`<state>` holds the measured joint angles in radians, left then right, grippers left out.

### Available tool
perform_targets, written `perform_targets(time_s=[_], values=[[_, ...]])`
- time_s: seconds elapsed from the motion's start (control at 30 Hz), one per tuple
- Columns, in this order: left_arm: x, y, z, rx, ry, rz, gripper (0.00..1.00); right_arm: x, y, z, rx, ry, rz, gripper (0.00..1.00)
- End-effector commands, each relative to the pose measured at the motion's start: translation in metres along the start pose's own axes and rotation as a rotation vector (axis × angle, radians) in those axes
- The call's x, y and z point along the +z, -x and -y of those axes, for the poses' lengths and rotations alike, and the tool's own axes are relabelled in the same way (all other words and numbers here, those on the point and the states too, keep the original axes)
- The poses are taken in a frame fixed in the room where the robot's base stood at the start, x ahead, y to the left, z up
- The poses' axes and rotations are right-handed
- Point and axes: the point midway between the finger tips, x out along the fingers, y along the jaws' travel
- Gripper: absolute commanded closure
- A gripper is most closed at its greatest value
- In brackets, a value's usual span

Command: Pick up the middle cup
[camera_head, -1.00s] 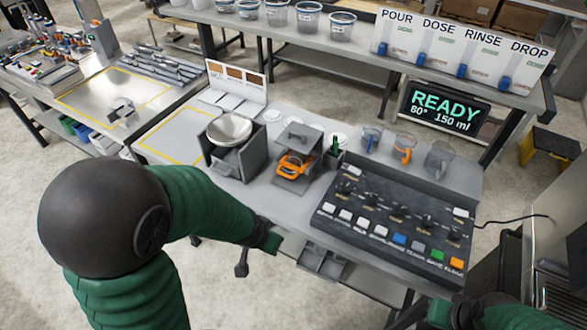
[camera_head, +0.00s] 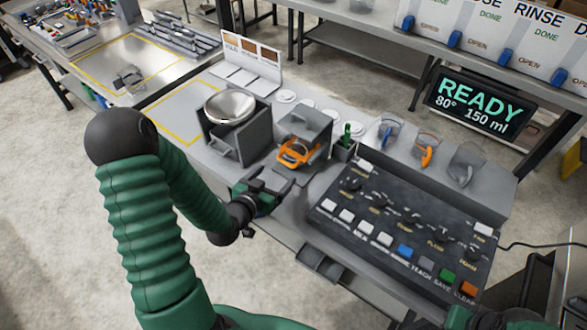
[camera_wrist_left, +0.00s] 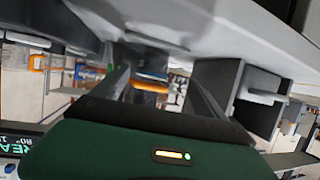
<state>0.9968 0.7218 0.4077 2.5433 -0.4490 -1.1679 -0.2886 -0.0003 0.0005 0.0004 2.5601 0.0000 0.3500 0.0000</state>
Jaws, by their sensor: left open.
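Three clear cups stand in a row on the raised ledge behind the control panel. The middle cup (camera_head: 424,153) has an orange handle. The left cup (camera_head: 389,129) has a blue handle and the right cup (camera_head: 464,166) a grey one. My left gripper (camera_head: 275,188) is open and empty at the table's front edge, left of the panel and well apart from the cups. Its two fingers (camera_wrist_left: 160,85) show in the left wrist view, with an orange and blue item behind them. My right arm (camera_head: 480,318) shows only at the lower right; its jaws are unclear.
A grey unit with an orange handle (camera_head: 298,152) and a box with a metal bowl (camera_head: 230,107) stand beyond the gripper. A green item in a holder (camera_head: 346,140) stands left of the cups.

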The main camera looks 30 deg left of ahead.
Motion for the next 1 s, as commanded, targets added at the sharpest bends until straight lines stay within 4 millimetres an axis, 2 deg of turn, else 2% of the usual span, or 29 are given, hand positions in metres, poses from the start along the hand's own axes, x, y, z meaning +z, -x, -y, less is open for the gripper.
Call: perform_targets(time_s=[0.03,0.17,0.3,0.4,0.57,0.8,1.0], values=[[0.010,-0.006,-0.001,-0.001,-0.007,-0.004,0.17,0.005,-0.023,0.000,0.000,0.000,0.000,1.00],[0.012,-0.011,-0.003,-0.003,-0.011,-0.001,0.17,0.012,-0.051,0.000,0.000,-0.001,-0.001,1.00],[0.012,-0.040,-0.001,-0.002,-0.006,0.000,0.17,0.018,-0.079,0.000,0.000,-0.001,0.000,1.00],[0.003,-0.056,-0.001,0.001,0.000,0.005,0.17,0.016,-0.069,0.000,0.000,-0.001,0.000,1.00],[0.003,-0.072,0.000,-0.001,0.001,0.006,0.17,0.016,-0.068,0.000,0.000,-0.001,-0.001,1.00],[0.002,-0.112,-0.003,-0.001,0.000,0.005,0.17,0.016,-0.068,0.000,0.000,0.000,-0.001,1.00],[0.002,-0.117,-0.003,-0.002,-0.003,0.005,0.17,0.016,-0.068,0.000,0.000,-0.001,-0.001,1.00]])
